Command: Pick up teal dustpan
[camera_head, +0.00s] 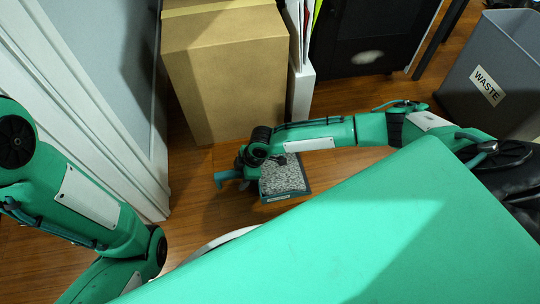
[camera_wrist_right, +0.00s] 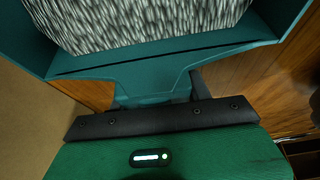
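The teal dustpan (camera_head: 286,190) is below the right arm, in front of the cardboard box. A grey, speckled surface fills its pan, and a short teal piece like its handle sticks out to the left of the wrist. My right gripper (camera_head: 250,172) is at the handle side, its fingers mostly hidden by the wrist. In the right wrist view the dustpan (camera_wrist_right: 160,65) fills the top, and its neck runs down between the fingers of the right gripper (camera_wrist_right: 158,92). The left gripper is outside the head view.
A cardboard box (camera_head: 228,75) stands behind the dustpan, with white folders or binders to its right. A white door frame (camera_head: 95,100) is on the left. A grey waste bin (camera_head: 490,75) stands far right. Wooden floor (camera_head: 195,215) is bare left of the dustpan.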

